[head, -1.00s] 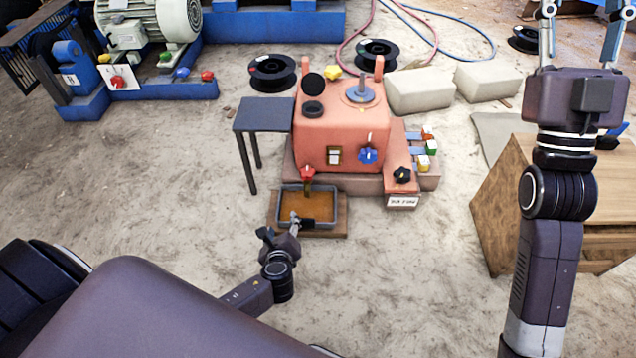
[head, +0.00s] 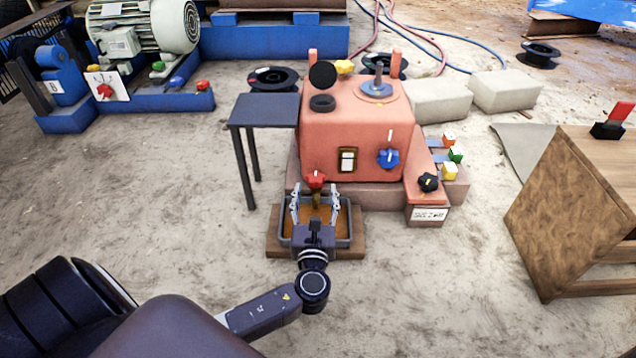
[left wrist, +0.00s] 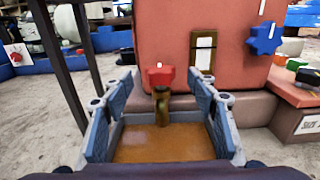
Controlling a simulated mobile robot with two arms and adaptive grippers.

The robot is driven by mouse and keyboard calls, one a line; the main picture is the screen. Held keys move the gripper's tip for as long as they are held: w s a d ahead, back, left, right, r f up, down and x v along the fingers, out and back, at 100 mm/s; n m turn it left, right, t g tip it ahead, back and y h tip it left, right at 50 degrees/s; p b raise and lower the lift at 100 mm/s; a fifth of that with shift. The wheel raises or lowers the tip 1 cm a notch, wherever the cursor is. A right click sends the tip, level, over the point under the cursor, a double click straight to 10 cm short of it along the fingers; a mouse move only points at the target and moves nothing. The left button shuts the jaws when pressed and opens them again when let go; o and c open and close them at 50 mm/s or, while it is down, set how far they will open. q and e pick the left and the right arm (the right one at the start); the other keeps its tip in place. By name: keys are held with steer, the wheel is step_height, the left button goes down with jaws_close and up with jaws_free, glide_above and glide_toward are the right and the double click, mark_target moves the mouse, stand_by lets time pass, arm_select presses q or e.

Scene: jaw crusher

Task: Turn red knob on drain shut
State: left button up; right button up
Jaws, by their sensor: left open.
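The red knob (head: 316,180) sits on the drain at the lower front of the salmon-coloured machine (head: 355,125). It also shows in the left wrist view (left wrist: 161,76), on top of a brass drain spout (left wrist: 162,106). A tray of brown liquid (head: 343,243) stands below the spout. My left gripper (head: 315,200) is open and empty. Its two fingers point at the machine, one on each side of the spout in the picture, over the tray. In the left wrist view the knob appears beyond and between the fingers (left wrist: 160,100), apart from both. My right gripper is not in view.
A dark side table (head: 265,110) stands left of the machine. A blue knob (head: 388,158) and a black knob (head: 428,182) are to the right of the drain. A wooden cabinet (head: 555,215) stands at the right.

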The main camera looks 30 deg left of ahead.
mark_target(315, 184)
arm_select(q)
steer(key=b+x, duration=0.3)
steer(key=x, duration=0.2)
steer(key=shift+f, duration=0.2)
steer(key=shift+w+a+r, duration=0.15)
steer(key=shift+w+a, duration=0.15)
steer(key=shift+w, duration=0.1)
steer(key=c, duration=1.2)
